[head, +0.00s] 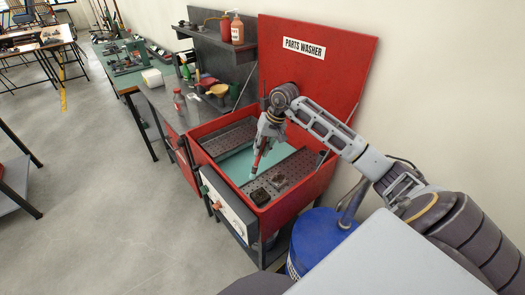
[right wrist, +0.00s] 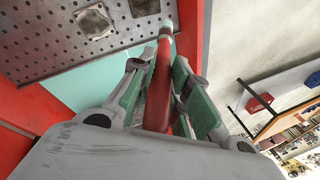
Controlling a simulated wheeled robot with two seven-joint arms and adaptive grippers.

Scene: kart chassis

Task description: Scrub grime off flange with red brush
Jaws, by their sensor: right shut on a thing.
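The red brush (head: 259,159) is held in my right gripper (head: 262,150), over the parts washer's basin and pointing down. In the right wrist view, the green-padded fingers (right wrist: 165,100) are shut around the brush's red handle (right wrist: 163,75). The brush's pale end (right wrist: 167,28) points away from the fingers. A flat greyish plate that looks like the flange (head: 279,181) lies on the perforated shelf, and it shows in the right wrist view (right wrist: 94,23) with dark blotches. The brush is apart from it. My left gripper is not in view.
The red parts washer (head: 316,188) has its lid (head: 325,75) raised. A dark block (head: 259,197) lies on the shelf near the plate. A blue drum (head: 322,235) stands beside the washer. A grey bench (head: 160,97) with bottles and tools adjoins it.

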